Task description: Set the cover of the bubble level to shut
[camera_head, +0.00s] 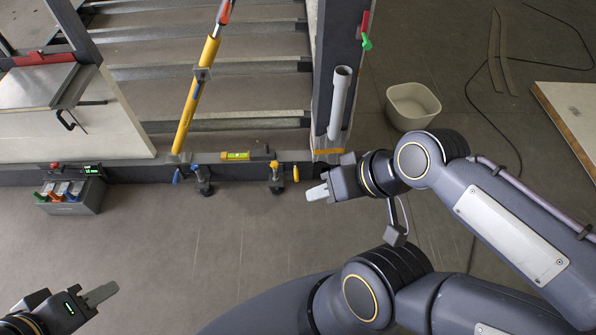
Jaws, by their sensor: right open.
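The bubble level (236,156) is a small yellow-green block on the dark bottom beam of the frame. A brownish piece sits just to its right. The level's cover is too small for me to make out, so I cannot tell its position. My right gripper (317,193) is to the right of the level and a little nearer to me, pointing left. It is open and touches nothing that I can see. My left gripper (101,294) is low at the left, far from the level; its finger gap does not show clearly.
A yellow brace (198,97) rises left of the level. Clamps with blue (201,180) and yellow (276,176) handles stand at the beam's front. A grey toolbox (72,196) is left, a white tub (412,106) right. The floor before the beam is clear.

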